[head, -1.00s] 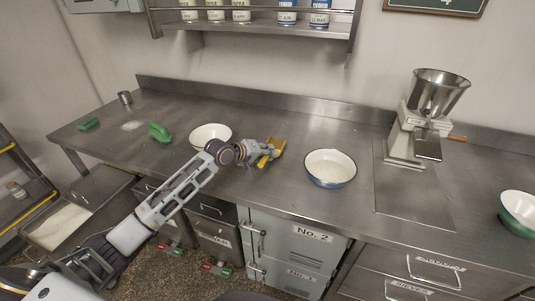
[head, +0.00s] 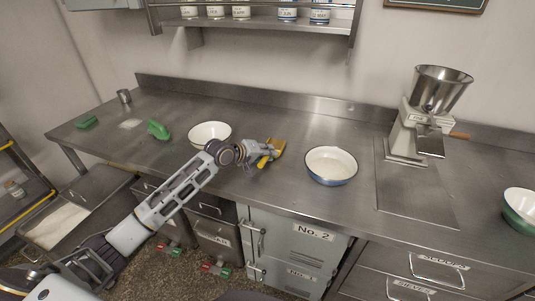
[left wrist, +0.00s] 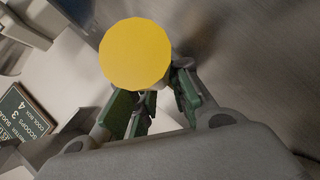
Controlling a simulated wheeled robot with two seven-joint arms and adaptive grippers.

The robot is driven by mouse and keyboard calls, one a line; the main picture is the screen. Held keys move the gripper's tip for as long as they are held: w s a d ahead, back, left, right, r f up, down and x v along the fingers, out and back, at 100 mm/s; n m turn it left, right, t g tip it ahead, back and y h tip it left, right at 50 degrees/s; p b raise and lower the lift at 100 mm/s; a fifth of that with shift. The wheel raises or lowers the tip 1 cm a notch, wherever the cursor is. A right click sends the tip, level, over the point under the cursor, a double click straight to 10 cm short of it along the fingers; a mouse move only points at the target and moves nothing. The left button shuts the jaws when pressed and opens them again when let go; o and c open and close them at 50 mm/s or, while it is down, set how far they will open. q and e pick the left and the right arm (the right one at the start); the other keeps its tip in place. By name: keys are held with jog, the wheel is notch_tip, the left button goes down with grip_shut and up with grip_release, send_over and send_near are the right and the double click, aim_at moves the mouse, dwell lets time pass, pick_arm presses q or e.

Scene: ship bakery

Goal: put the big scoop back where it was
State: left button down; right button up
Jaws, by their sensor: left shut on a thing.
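My left gripper (head: 264,152) is shut on a yellow thing (head: 278,146), which looks like the big scoop, low over the middle of the steel counter. I cannot tell whether it touches the counter. In the left wrist view a round yellow end (left wrist: 135,54) of it faces the camera, between and in front of the green-padded fingers (left wrist: 150,108); the rest is hidden behind that end. Two green things, perhaps scoops, lie at the left of the counter: one nearer (head: 158,130), one farther left (head: 86,122). My right gripper is not in view.
A white bowl (head: 210,134) stands just left of my gripper and a blue-rimmed bowl (head: 331,166) to its right. A mill (head: 418,120) and a green bowl (head: 521,210) stand farther right. Labelled drawers (head: 440,268) and cupboards are below. A shelf with tins (head: 260,24) hangs above.

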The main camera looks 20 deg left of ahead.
pick_arm(q)
jog(key=shift+f, duration=0.55)
dwell(0.4)
jog(key=c, duration=1.3)
grip_release()
jog(key=shift+o, duration=0.2)
jog(key=v, duration=1.2)
